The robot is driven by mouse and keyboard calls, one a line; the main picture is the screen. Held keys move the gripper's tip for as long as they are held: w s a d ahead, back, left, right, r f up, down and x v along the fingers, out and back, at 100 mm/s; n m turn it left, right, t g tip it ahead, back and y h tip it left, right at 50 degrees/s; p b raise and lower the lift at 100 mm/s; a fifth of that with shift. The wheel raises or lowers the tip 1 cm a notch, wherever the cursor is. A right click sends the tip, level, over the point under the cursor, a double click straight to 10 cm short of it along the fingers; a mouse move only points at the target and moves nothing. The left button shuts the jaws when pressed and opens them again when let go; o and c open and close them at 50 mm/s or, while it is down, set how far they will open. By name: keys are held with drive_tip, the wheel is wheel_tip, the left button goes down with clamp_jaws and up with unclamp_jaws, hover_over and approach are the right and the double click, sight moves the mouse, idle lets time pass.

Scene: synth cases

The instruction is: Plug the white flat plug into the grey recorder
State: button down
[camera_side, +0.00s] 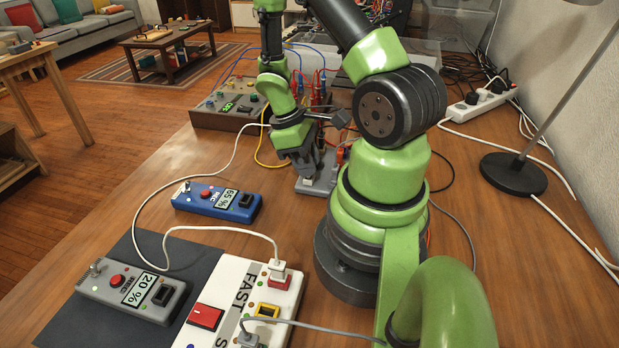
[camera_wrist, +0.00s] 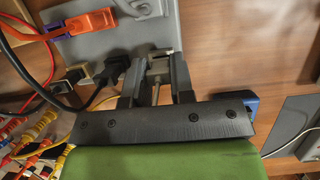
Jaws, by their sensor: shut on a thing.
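The grey recorder (camera_side: 133,292) lies on a dark mat at the lower left of the side view, its display reading 20 %. My gripper (camera_side: 308,176) points down at a grey block (camera_side: 329,160) at the back of the table, well away from the recorder.
A blue recorder (camera_side: 217,201) reading 65 % lies between. A white board (camera_side: 228,276) marked FAST, with a white plug (camera_side: 277,270) in it, is at the front. A white cable (camera_side: 150,200) loops across the table. A dark plug (camera_wrist: 108,68) sits beside my fingers.

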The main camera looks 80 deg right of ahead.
drive_tip(key=shift+r, duration=1.45)
drive_tip(key=shift+w, duration=0.1)
drive_tip(key=w+a, duration=0.4)
drive_tip(key=w+a+r, duration=0.1)
drive_tip(key=w+a, duration=0.3)
drive_tip(key=w+a+r, duration=0.1)
drive_tip(key=w+a, duration=0.3)
drive_tip(key=shift+w+a+r, duration=0.1)
drive_tip(key=shift+w+a, duration=0.25)
drive_tip(key=shift+a, duration=0.05)
drive_tip(key=w+a+r, duration=0.1)
drive_tip(key=w+a, duration=0.1)
drive_tip(key=a, duration=0.6)
drive_tip(key=r, duration=0.1)
hover_over(167, 295)
drive_tip(key=w, duration=0.1)
drive_tip(key=shift+w+f, duration=0.1)
drive_tip(key=shift+f, duration=2.2)
drive_tip(key=shift+f, duration=1.1)
